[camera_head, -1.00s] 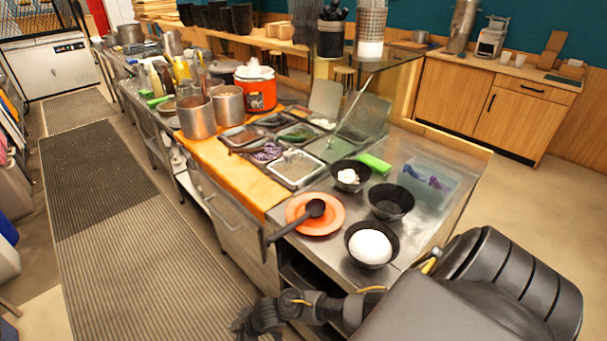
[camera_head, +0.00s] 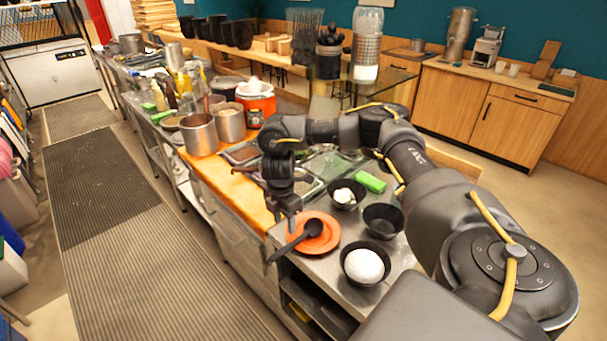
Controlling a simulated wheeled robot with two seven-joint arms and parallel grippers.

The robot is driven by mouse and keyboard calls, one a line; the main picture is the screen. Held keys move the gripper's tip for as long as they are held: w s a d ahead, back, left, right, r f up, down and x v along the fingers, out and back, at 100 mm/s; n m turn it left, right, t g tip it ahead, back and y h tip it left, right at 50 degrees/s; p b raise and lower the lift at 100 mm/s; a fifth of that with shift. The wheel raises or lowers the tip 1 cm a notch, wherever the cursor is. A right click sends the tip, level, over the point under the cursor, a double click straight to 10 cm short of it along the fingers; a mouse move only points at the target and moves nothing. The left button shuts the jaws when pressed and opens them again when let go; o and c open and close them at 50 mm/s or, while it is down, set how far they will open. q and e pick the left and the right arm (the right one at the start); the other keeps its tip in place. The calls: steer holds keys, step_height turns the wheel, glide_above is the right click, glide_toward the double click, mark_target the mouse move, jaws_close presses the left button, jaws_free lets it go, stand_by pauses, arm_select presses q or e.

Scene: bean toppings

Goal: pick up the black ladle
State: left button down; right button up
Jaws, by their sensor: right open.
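The black ladle (camera_head: 296,239) lies across the orange plate (camera_head: 325,245) on the steel counter. Its round bowl rests on the plate and its handle points down-left, past the counter's front edge. My right gripper (camera_head: 291,224) points down just above the plate's upper left rim, close to the ladle's handle. It is open and appears empty; whether it touches the ladle cannot be told. My left gripper is not in view.
Black bowls stand right of the plate: one with a white mound (camera_head: 362,265), an empty one (camera_head: 383,221) and one with white pieces (camera_head: 346,194). A green block (camera_head: 371,182) lies behind. My right arm covers part of the topping trays.

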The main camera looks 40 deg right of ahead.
glide_above(289, 245)
steer(key=shift+w+a+f+b, duration=0.1)
steer(key=shift+a+f+b, duration=0.1)
steer(key=shift+f, duration=1.3)
steer(key=shift+a+f+b, duration=0.15)
steer(key=shift+a+f, duration=0.05)
steer(key=shift+f, duration=1.3)
steer(key=f, duration=0.2)
steer(key=f+p, duration=0.1)
steer(key=f, duration=0.1)
steer(key=shift+d, duration=0.4)
steer(key=shift+f, duration=0.45)
steer(key=shift+a, duration=0.1)
jaws_close()
steer(key=shift+r, duration=0.1)
